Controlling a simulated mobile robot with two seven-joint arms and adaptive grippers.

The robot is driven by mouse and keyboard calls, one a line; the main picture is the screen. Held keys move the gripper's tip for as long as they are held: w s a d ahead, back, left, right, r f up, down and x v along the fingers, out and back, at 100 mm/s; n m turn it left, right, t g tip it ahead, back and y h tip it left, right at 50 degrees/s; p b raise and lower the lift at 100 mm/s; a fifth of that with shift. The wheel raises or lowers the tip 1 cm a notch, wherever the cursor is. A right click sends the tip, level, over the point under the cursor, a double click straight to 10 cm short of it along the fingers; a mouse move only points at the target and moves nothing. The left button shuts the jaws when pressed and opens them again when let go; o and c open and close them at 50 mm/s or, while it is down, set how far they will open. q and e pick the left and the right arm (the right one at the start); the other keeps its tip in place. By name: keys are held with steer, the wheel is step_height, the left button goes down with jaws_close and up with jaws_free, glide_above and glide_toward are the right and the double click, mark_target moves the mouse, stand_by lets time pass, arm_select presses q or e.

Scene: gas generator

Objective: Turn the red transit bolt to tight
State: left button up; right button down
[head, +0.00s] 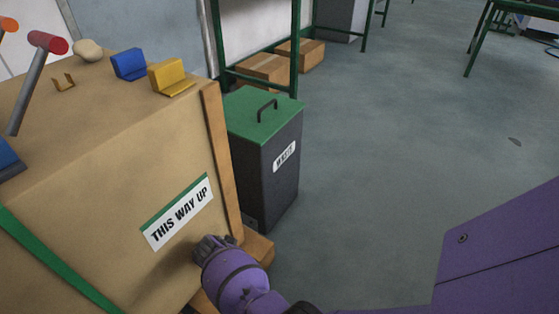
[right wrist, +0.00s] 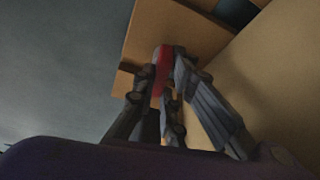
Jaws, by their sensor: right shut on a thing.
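The red transit bolt (right wrist: 162,72) shows in the right wrist view as a red part between the fingers of my right gripper (right wrist: 166,85). The fingers are closed on it, next to a wooden part of the crate. In the head view my purple right arm comes in from the lower right, and my right gripper (head: 215,245) is at the crate's lower right edge, below the THIS WAY UP label. The bolt is hidden there by the gripper. Its tight or loose marking cannot be seen. My left gripper is not in view.
The large crate (head: 110,200) fills the left. A dark waste bin (head: 265,165) with a green lid stands right behind the crate.

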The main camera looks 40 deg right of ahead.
steer(key=shift+w+m+b, duration=0.2)
steer(key=shift+m+b, duration=0.15)
steer(key=shift+m, duration=0.25)
steer(key=shift+r+m+g+b, duration=0.1)
steer(key=shift+m+g+b, duration=0.2)
steer(key=shift+m+g, duration=0.15)
steer(key=shift+m+h, duration=0.25)
steer(key=shift+h, duration=0.05)
steer(key=c, duration=1.8)
jaws_free()
steer(key=v, duration=1.2)
steer(key=shift+s, duration=0.1)
